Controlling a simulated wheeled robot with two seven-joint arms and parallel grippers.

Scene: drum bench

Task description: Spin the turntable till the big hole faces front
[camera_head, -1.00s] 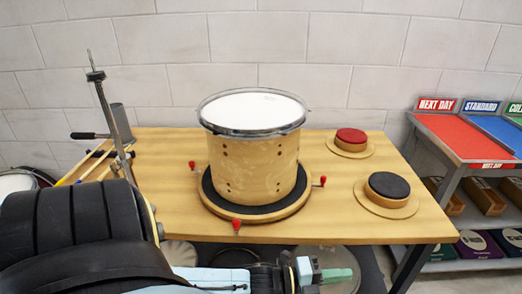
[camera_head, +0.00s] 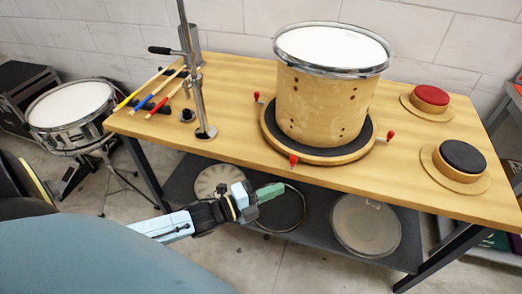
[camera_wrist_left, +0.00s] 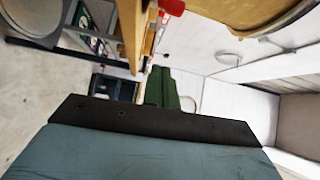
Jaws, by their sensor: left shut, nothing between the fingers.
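The turntable (camera_head: 273,137) is a round wooden disc with a dark top and red-tipped handles around its edge. A pale wooden drum (camera_head: 322,105) with a white head and metal hoop stands upright on it. Several small dark holes show in the drum's wall; I cannot tell a big hole among them. My left gripper (camera_head: 270,192), with green fingers, is shut and empty, apart from the turntable and in front of the bench edge in the picture. In the left wrist view, its green fingers (camera_wrist_left: 163,90) lie below a red handle tip (camera_wrist_left: 172,6). My right gripper is not in view.
A red-topped round button (camera_head: 431,97) and a black-topped one (camera_head: 462,157) sit on the bench right of the turntable. A metal stand (camera_head: 198,100) and several coloured sticks (camera_head: 150,92) are at left. A snare drum (camera_head: 70,105) stands beside the bench.

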